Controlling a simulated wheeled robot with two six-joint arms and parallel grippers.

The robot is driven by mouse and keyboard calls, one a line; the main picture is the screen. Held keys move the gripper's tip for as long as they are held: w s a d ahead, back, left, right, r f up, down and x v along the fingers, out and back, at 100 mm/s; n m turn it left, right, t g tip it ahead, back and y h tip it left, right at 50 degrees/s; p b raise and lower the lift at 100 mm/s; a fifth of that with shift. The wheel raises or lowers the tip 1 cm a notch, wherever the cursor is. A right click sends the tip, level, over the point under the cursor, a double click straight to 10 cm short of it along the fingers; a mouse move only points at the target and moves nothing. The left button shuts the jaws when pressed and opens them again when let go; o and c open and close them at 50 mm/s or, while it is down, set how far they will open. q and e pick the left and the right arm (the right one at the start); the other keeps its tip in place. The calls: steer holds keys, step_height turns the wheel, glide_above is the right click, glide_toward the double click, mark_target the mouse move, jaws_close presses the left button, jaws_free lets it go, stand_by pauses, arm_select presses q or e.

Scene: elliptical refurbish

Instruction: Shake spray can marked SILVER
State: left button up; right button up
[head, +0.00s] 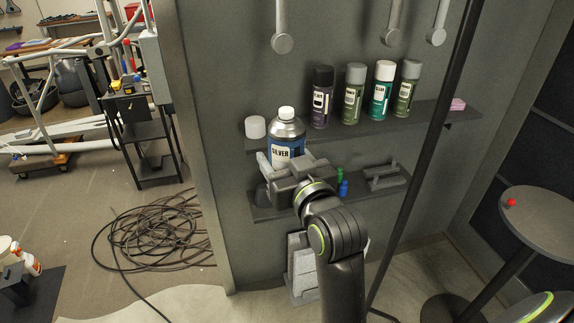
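My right gripper is not in view; only a piece of my other arm shows at the bottom right corner.
Several other spray cans (353,94) and a white cap-like object (255,127) stand on the upper shelf (440,112). The lower shelf (385,188) holds small green and blue items. A dark pole (437,125) stands right of my arm, and a round table (548,222) is at the right.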

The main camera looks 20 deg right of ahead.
mark_target(283, 129)
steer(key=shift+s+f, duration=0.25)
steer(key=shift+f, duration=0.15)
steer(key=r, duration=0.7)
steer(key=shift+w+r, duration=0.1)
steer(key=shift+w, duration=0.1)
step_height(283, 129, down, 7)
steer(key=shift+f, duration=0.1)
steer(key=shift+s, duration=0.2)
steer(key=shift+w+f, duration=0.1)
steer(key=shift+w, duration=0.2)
